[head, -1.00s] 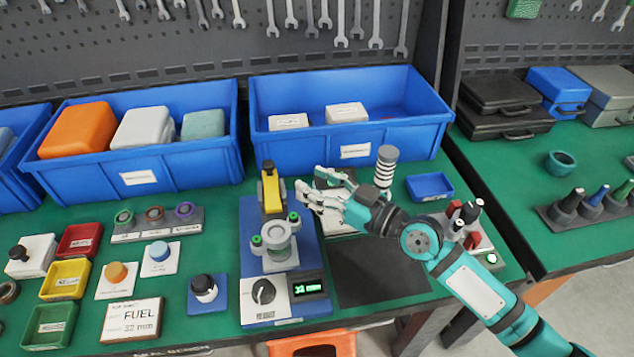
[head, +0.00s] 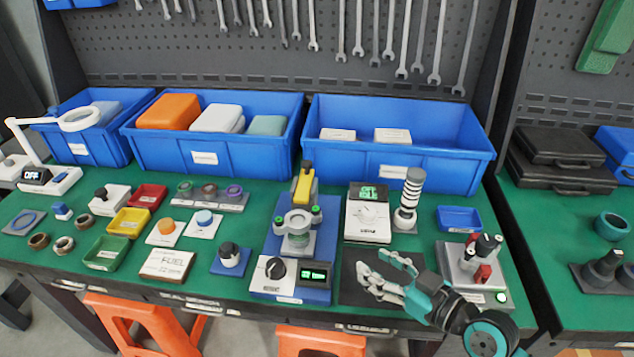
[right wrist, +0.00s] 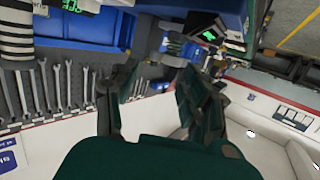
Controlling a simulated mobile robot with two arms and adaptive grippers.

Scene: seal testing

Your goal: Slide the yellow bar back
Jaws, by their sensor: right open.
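The yellow bar (head: 303,187) lies at the back of the blue test fixture (head: 283,272), behind a grey ring-shaped seat (head: 297,222) with green knobs on its sides. A black block stands at the bar's far end. The fixture's front carries a black dial (head: 275,267) and a green-lit display (head: 316,275). My right gripper (head: 372,272) is open and empty above the dark mat, to the right of the fixture and apart from the bar. Its open fingers also show in the right wrist view (right wrist: 155,88); I cannot make out the bar there. My left gripper is out of view.
A white scale (head: 367,222) and a grey-and-white striped post (head: 409,196) stand right of the fixture. Blue bins (head: 400,165) line the back. A stand with red parts (head: 474,266) is at the right. The dark mat (head: 350,290) is otherwise bare.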

